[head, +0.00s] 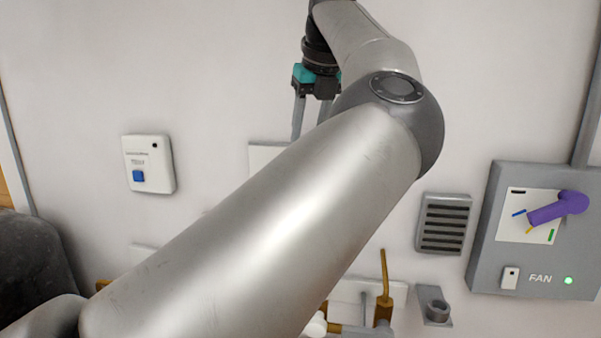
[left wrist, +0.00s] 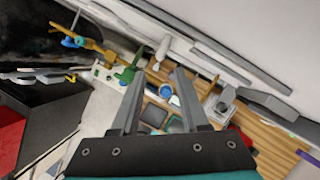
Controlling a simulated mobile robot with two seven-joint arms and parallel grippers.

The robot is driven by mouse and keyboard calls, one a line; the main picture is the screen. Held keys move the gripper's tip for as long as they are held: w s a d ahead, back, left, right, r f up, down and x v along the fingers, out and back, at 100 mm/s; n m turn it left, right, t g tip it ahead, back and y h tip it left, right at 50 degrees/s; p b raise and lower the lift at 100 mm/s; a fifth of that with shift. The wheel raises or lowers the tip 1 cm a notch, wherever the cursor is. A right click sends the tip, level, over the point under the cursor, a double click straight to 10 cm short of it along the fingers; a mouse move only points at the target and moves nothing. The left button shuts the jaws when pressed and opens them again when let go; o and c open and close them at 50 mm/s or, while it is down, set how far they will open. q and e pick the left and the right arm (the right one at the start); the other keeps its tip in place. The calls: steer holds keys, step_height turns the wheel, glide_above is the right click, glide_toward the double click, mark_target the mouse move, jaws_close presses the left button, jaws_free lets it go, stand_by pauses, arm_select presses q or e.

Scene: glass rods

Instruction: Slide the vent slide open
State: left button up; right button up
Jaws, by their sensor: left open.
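A grey vent (head: 444,224) with dark horizontal slats is on the wall, right of my arm in the head view. I cannot make out a separate slide or handle on it, nor tell how far it is open. My left gripper (head: 311,118) is open and empty, high in front of the wall and well to the left of the vent. Its fingers point down, and my forearm hides part of one finger. In the left wrist view the gripper's open fingers (left wrist: 158,78) have nothing between them. My right gripper is not in view.
A grey fan box (head: 533,230) with a purple lever and green light is right of the vent. A white switch plate (head: 149,164) with a blue button is at left. Brass pipework (head: 383,300) and a grey holder (head: 434,305) are below. My arm hides the middle.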

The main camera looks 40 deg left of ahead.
arm_select(q)
steer(key=x, duration=0.9)
steer(key=shift+a+f+p, duration=0.15)
steer(key=shift+f+p, duration=0.2)
steer(key=shift+f, duration=0.05)
steer(key=shift+c, duration=0.2)
jaws_close()
steer(key=shift+r, duration=0.1)
stand_by(0.5)
